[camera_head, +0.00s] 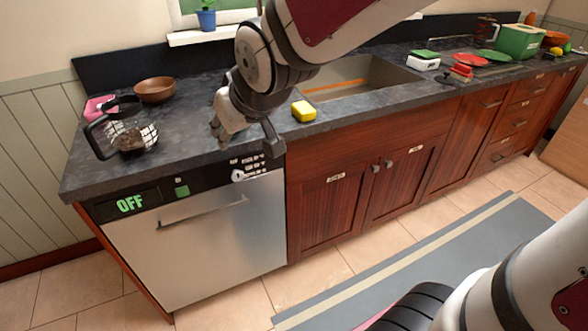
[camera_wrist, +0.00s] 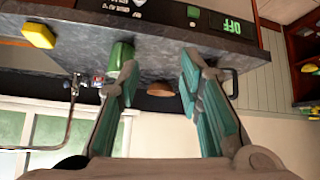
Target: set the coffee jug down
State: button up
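The coffee jug (camera_head: 130,133) is a glass jug with a black handle and lid. It stands upright on the dark countertop (camera_head: 185,135) at the left, above the dishwasher. My gripper (camera_head: 243,136) is right of the jug, clearly apart from it, over the counter's front edge. In the wrist view, which is upside down, my gripper (camera_wrist: 160,62) shows its two teal-padded fingers spread with nothing between them. A black loop, likely the jug's handle (camera_wrist: 231,82), shows beside the right finger, which seems to hide the rest.
A brown bowl (camera_head: 155,90) and a pink item (camera_head: 97,107) stand behind the jug. A yellow sponge (camera_head: 304,111) lies near the sink (camera_head: 345,82). A green object (camera_wrist: 121,54) shows in the wrist view. The dishwasher (camera_head: 205,240) reads OFF. Counter between jug and gripper looks clear.

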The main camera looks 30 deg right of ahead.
jog(key=s+d+m+g, duration=0.1)
jog(key=s+d+g, duration=0.1)
jog(key=s, duration=1)
jog(key=s+d+m+g, duration=0.1)
jog(key=s+d+g, duration=0.2)
jog(key=s, duration=0.9)
jog(key=shift+s+d+f+h, duration=0.15)
jog(key=shift+d+f+h, duration=0.15)
jog(key=shift+d+h, duration=0.1)
jog(key=shift+r, duration=0.1)
jog(key=shift+t, duration=0.3)
notch_tip(320, 180, up, 5)
jog(key=p, duration=0.4)
